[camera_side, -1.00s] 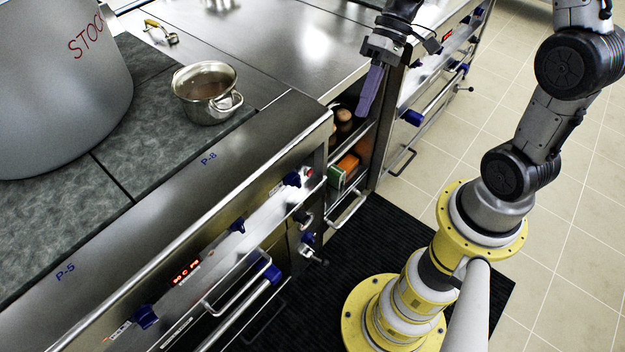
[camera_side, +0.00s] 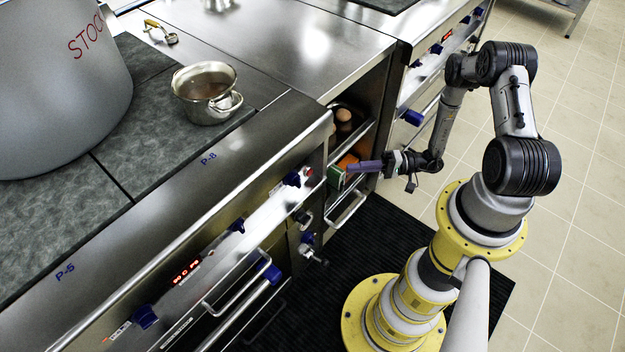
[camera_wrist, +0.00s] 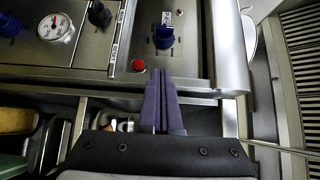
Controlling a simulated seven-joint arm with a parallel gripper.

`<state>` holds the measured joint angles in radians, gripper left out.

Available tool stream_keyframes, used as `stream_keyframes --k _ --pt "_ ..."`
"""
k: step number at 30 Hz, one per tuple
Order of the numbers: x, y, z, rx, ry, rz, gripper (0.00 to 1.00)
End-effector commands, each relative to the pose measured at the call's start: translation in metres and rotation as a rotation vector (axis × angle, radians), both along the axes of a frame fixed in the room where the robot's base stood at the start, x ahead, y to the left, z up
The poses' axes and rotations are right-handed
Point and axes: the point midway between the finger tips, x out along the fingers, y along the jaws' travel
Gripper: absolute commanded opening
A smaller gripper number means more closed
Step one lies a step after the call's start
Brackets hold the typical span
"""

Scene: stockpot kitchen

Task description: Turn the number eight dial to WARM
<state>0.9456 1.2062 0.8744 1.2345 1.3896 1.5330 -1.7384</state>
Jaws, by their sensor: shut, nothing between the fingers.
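A blue dial (camera_side: 292,179) is at the right end of the stove's front panel, below the P-8 label (camera_side: 208,158) on the top edge. It also shows in the wrist view as a dark blue knob (camera_wrist: 163,38) ahead of my fingers. Its markings are too small to read. My gripper (camera_side: 350,168) is shut and empty, its purple fingers pointing left, to the right of the dial and apart from it. In the wrist view, the shut fingertips (camera_wrist: 161,74) point up the picture toward the knob, just right of a red button (camera_wrist: 138,65).
Another blue dial (camera_side: 237,225) and a red display (camera_side: 186,271) are further left on the panel. A white gauge (camera_wrist: 56,27) is left of the knob. An open shelf (camera_side: 340,152) with food items is behind my fingers. A small pot (camera_side: 207,92) stands on top.

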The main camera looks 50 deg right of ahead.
Motion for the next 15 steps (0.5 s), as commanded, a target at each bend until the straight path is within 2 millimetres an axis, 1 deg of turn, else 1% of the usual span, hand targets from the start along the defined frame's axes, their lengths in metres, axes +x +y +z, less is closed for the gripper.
stream_keyframes --k 1,3,7,11,15 --pt "-0.001 0.000 -0.004 0.004 -0.003 -0.018 0.00" --pt "-0.001 0.002 -0.006 0.004 -0.007 -0.027 0.00" --pt "0.007 0.010 -0.006 0.004 -0.009 -0.024 0.00" --pt "0.021 0.025 -0.006 0.003 -0.007 -0.020 0.00" --pt "0.038 0.043 -0.006 0.004 -0.006 -0.019 0.00"
